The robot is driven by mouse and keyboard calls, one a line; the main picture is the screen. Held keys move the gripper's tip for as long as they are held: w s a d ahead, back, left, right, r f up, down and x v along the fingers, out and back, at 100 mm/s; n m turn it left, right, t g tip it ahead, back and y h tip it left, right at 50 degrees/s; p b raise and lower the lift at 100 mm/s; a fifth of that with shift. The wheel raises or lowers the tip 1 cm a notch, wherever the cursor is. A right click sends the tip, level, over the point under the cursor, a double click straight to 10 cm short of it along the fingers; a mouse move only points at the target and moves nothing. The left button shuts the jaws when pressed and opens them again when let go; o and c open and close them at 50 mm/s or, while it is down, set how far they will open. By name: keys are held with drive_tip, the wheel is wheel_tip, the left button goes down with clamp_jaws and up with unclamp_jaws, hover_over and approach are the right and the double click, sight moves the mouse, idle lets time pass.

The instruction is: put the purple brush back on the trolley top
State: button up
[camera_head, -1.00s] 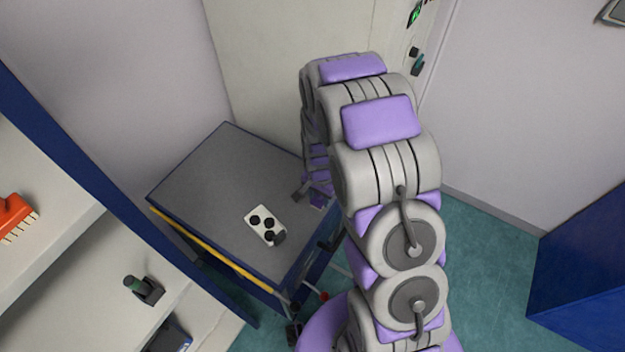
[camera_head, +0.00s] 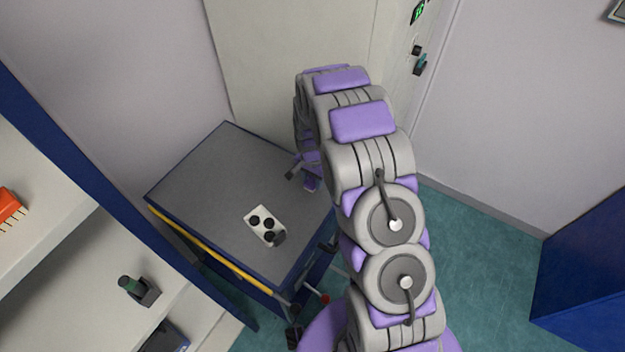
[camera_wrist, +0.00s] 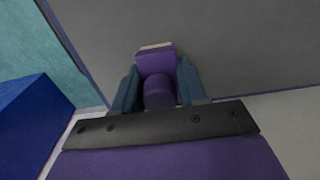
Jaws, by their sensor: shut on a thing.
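The purple brush (camera_wrist: 157,78) is between the two fingers of my gripper (camera_wrist: 157,88) in the wrist view, with a pale strip at its far end. My gripper is shut on it. In the head view, my gripper (camera_head: 303,172) is over the right part of the grey trolley top (camera_head: 200,185), with a bit of the purple brush (camera_head: 312,184) showing below it. The trolley top also fills much of the wrist view (camera_wrist: 240,50). I cannot tell whether the brush touches the trolley top. My arm hides part of the trolley's right side.
A white plate with several black round parts (camera_head: 265,226) lies on the trolley top near its front. Shelves at the left hold an orange brush (camera_head: 9,207) and a green-handled item (camera_head: 138,289). A blue cabinet (camera_head: 590,270) stands at the right. The trolley top's left and back are clear.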

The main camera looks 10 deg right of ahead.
drive_tip(key=shift+f, duration=0.1)
drive_tip(key=o, duration=1.1)
